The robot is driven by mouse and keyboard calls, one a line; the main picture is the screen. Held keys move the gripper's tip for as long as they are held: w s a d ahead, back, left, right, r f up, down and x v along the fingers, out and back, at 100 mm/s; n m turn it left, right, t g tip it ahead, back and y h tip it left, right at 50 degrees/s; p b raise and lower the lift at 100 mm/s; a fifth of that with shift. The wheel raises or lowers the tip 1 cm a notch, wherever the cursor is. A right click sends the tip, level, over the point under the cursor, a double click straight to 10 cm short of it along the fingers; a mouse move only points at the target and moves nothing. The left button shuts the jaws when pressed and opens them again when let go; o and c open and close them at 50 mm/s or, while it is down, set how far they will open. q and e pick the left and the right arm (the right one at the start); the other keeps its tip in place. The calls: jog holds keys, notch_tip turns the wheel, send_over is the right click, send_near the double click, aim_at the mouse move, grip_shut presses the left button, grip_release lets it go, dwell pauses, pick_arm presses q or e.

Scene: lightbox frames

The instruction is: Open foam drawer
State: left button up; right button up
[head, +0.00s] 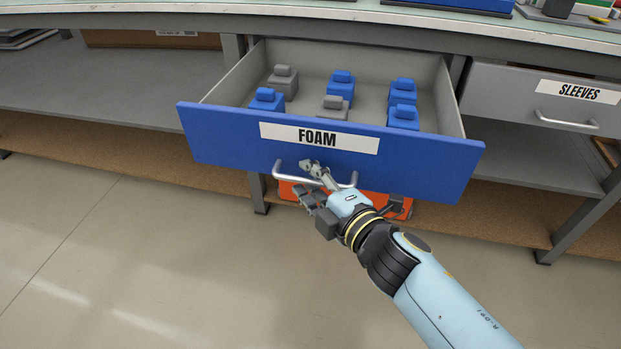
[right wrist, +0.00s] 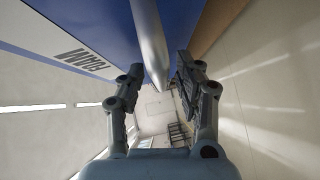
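The blue-fronted foam drawer (head: 420,165) is pulled well out from under the bench, and its grey interior shows. A white label reading FOAM (head: 319,138) is on its front. A silver bar handle (head: 290,179) sits low on the front; it also shows in the right wrist view (right wrist: 149,45). My right gripper (head: 306,180) is at the handle. In the right wrist view its fingers (right wrist: 158,75) are spread, with the bar between them and gaps on both sides. My left gripper is not in view.
Several blue and grey blocks (head: 341,87) lie in the drawer. A closed grey drawer labelled SLEEVES (head: 540,95) is at the right. An orange case (head: 372,203) stands below, partly hidden. The floor (head: 150,270) in front is clear.

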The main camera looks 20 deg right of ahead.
jog(key=v, duration=1.2)
jog(key=s+d+f+m+g+h+p, duration=0.1)
jog(key=s+d+f+m+g, duration=0.25)
jog(key=f, duration=0.55)
jog(key=s+d+f+m+g+h, duration=0.15)
jog(key=s+f, duration=0.25)
jog(key=f, duration=0.4)
jog(key=s+d+f+m+g+h+p, duration=0.1)
jog(key=s+d+f+m+g, duration=0.25)
jog(key=f, duration=0.55)
jog(key=s+d+f+m+g, duration=0.2)
jog(key=s+f+m, duration=0.3)
jog(key=s, duration=0.8)
jog(key=s+d+f+m+g, duration=0.2)
jog(key=s+f+m+g, duration=0.3)
jog(key=s, duration=0.8)
jog(key=shift+h, duration=0.45)
